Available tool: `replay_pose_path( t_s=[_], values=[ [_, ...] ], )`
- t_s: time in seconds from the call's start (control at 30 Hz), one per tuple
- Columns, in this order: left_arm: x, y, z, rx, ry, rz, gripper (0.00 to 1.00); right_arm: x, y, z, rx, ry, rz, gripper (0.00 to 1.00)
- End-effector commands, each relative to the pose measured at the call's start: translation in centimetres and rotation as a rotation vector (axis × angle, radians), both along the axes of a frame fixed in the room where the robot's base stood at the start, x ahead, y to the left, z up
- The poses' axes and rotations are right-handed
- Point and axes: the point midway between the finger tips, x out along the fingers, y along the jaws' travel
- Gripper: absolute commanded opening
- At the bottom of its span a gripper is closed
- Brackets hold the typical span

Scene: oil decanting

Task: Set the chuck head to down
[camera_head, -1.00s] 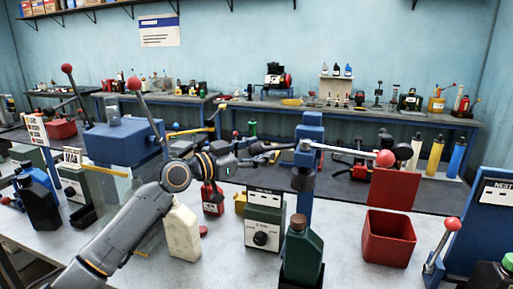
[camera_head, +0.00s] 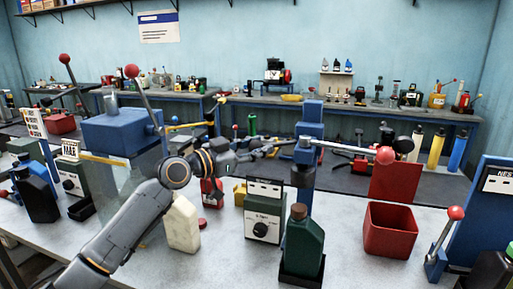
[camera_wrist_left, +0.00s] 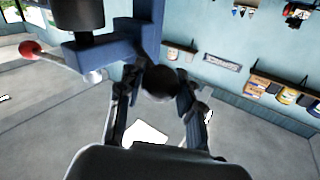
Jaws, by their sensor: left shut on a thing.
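The blue capping stand (camera_head: 311,112) stands mid-table with its blue chuck head (camera_head: 304,155) above a dark green bottle (camera_head: 303,245) with a brown cap. A lever with a red ball (camera_head: 385,156) sticks out to the right of the head. My left gripper (camera_head: 270,148) reaches in from the left at the head's height. In the wrist view the left gripper (camera_wrist_left: 158,100) is shut on a dark round knob (camera_wrist_left: 160,83) beside the blue stand (camera_wrist_left: 110,45). The fingers partly hide the knob. My right gripper is out of view.
A grey-green box with a dial (camera_head: 264,222) and a cream jug (camera_head: 183,226) stand left of the bottle. A red bin (camera_head: 390,230) stands to the right, near another red-ball lever (camera_head: 455,213). Some bare table lies between bottle and bin.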

Motion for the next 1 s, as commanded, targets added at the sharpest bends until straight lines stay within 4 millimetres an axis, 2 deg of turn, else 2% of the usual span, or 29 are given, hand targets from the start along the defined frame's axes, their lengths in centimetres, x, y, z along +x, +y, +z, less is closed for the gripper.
replay_pose_path(
  t_s=[0.03,0.4,0.8,0.83,0.93,1.0],
  values=[
    [0.0,-0.1,-2.0,0.000,0.002,-0.001,0.00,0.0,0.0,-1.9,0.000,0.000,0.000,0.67],
    [0.0,0.0,-7.9,0.000,0.003,-0.001,0.00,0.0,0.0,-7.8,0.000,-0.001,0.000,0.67],
    [0.0,0.0,-8.1,0.001,0.002,0.000,0.00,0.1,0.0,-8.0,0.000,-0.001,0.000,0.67],
    [0.0,0.0,-8.1,0.001,0.002,0.000,0.39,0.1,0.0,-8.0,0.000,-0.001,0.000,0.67],
    [0.0,0.0,-8.1,0.002,0.001,0.000,0.59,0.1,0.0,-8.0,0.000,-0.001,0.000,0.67],
    [0.0,0.0,-8.1,0.001,0.001,0.000,0.59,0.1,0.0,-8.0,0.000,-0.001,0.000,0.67]
  ],
)
